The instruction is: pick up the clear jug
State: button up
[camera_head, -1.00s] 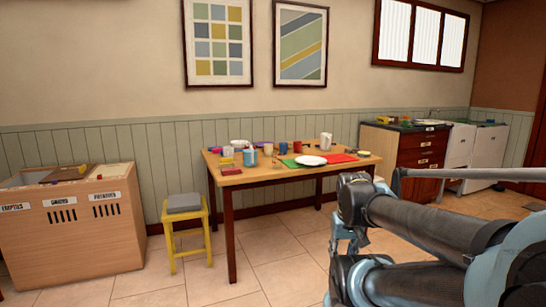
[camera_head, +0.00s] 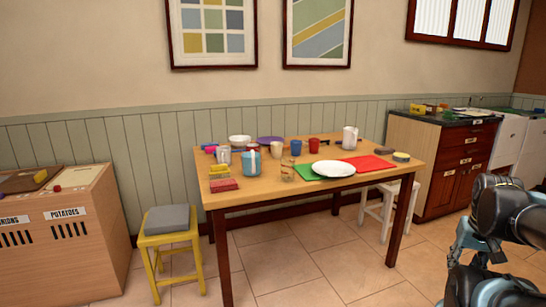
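A small see-through vessel (camera_head: 287,173), which looks like the clear jug, stands on the wooden table (camera_head: 262,190) near its front edge, just left of the green mat. It is small and faint here, and I cannot make out a handle. My dark arm links fill the lower right of the picture, well to the right of the table. I cannot make out my gripper's fingers in this view.
Close by stand a light-blue pot (camera_head: 251,163), a white plate (camera_head: 333,168), a green mat (camera_head: 308,170), a red mat (camera_head: 369,163), cups and a white jug (camera_head: 350,138). A yellow stool (camera_head: 168,240) and a white stool (camera_head: 390,207) flank the table. Tiled floor in front is clear.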

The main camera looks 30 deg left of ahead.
aim_at(250, 151)
jog(key=u, duration=0.45)
jog(key=i, duration=1.25)
jog(key=u, duration=0.65)
